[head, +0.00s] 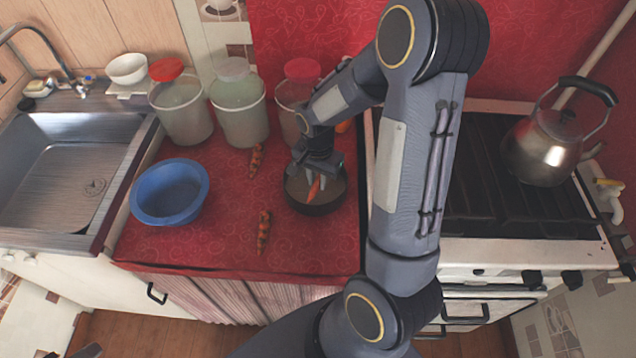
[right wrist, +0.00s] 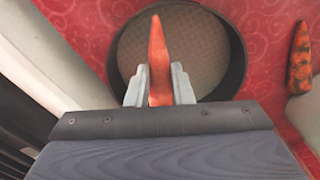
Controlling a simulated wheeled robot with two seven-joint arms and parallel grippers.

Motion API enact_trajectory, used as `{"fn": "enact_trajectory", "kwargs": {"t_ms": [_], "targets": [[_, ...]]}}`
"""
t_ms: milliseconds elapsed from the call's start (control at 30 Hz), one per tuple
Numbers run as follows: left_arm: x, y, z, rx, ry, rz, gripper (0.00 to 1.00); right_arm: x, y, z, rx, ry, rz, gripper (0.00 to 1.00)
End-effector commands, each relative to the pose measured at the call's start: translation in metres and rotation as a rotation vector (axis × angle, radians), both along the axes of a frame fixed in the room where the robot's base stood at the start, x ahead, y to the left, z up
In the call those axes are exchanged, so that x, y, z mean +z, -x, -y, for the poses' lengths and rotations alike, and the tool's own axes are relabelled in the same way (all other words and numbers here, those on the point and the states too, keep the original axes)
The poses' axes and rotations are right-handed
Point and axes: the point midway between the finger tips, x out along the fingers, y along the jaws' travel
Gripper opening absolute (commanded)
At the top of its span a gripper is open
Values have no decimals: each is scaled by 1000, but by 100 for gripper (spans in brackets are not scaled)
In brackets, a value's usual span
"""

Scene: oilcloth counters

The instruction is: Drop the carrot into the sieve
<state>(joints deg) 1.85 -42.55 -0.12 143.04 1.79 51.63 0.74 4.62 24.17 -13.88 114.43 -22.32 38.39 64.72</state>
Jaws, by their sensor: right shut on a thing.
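The carrot (head: 314,188) is orange and held in my right gripper (head: 313,182), which is over the sieve. In the right wrist view the carrot (right wrist: 158,60) stands between the two fingers of the right gripper (right wrist: 159,85), its tip pointing away from the wrist. The sieve (head: 316,209) is a round dark-rimmed pan with a mesh bottom, on the red counter. In the right wrist view the sieve (right wrist: 205,40) lies behind the carrot; whether the carrot touches the mesh I cannot tell. My left gripper is not in view.
Two dark-spotted carrots lie on the red counter (head: 220,235), one at the back (head: 256,159) and one at the front (head: 264,231). A blue bowl (head: 170,192) stands left. Several jars line the back. A stove with a kettle (head: 553,145) is right, a sink (head: 65,180) left.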

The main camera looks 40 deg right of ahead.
Motion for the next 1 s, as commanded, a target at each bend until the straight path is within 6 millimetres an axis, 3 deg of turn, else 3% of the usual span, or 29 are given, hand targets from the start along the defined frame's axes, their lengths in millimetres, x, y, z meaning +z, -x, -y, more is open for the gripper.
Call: {"fn": "enact_trajectory", "kwargs": {"t_ms": [33,67,233,567,1000], "targets": [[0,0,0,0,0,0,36,0,0,0,0,0,0,0],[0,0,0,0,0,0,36,0,0,0,1,0,0,24],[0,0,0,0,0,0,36,0,0,0,1,0,0,46],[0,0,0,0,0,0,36,5,-1,0,1,1,3,46],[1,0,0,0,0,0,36,70,-1,0,0,1,4,46]]}}
